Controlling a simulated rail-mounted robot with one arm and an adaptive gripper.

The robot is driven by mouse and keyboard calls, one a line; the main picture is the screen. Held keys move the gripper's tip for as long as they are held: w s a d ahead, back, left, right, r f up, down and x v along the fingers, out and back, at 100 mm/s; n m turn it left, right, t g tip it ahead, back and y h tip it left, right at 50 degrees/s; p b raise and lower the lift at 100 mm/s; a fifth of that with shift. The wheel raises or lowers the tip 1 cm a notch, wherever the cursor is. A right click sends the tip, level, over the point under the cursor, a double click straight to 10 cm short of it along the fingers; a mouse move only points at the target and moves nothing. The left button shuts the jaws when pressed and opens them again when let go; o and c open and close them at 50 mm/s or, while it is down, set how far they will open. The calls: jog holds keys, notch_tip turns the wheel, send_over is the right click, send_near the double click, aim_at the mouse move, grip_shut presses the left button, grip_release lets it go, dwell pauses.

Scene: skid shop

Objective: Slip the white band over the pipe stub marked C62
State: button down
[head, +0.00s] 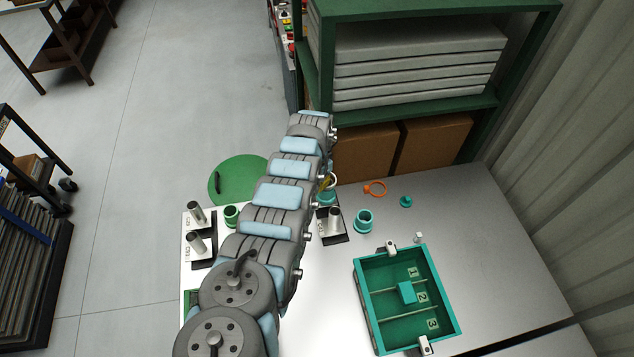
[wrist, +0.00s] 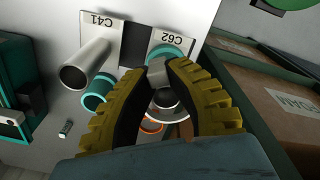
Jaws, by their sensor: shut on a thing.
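My gripper (wrist: 160,68) is shut on a small pale grey-white piece (wrist: 159,71), which looks like the tab of the white band. A pale ring (wrist: 178,115) shows just below the fingertips in the wrist view. I cannot tell how much of it is band and how much is pipe end. The C62 label (wrist: 177,38) lies just beyond the fingertips. A teal ring-shaped part (wrist: 183,48) sits by it, and my fingers hide most of the stub there. In the head view, a white curve (head: 333,180) shows beside my arm, above teal (head: 327,199).
The pipe stub marked C41 (wrist: 85,68) stands beside C62. A teal collar (head: 364,221), an orange ring (head: 375,188) and a small teal piece (head: 405,201) lie on the bench. A teal divided box (head: 367,307) stands nearer. Cardboard boxes (head: 432,143) and a green shelf (head: 450,107) rise behind.

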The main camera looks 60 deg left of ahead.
jog(key=shift+w+f+b, duration=0.1)
jog(key=shift+f+b, duration=0.7)
jog(key=shift+f, duration=0.45)
dwell(2.0)
jog(key=shift+f+b, duration=1.85)
jog(key=shift+b, duration=0.05)
dwell(2.9)
